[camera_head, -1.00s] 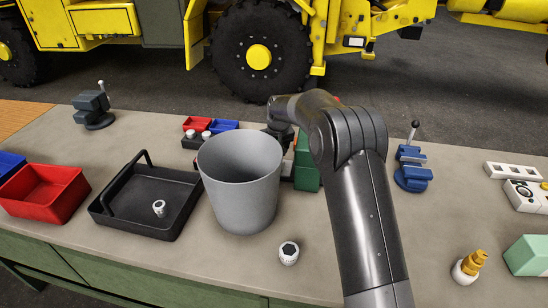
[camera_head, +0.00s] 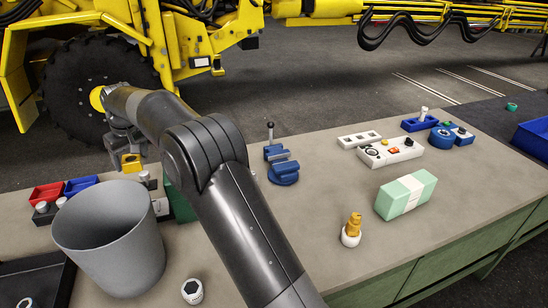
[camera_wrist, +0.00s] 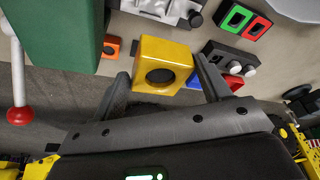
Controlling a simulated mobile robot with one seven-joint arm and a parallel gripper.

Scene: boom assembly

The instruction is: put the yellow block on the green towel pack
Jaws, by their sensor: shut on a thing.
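The yellow block (camera_head: 131,162) has a dark round hole in its face. My gripper (camera_head: 127,152) is shut on it and holds it in the air behind the grey bin, at the left of the head view. In the wrist view the block (camera_wrist: 163,62) sits between the two fingers of my gripper (camera_wrist: 161,75). The green towel pack (camera_head: 392,202), pale green with a white band, lies on the bench at the right, well apart from my gripper. Its top is bare.
A grey bin (camera_head: 112,245) stands at the left front. A blue vise (camera_head: 283,168) with an upright handle stands mid-bench. A white bottle with an orange top (camera_head: 351,232) stands left of the pack. A white control box (camera_head: 391,151) lies behind it. The bench between vise and pack is clear.

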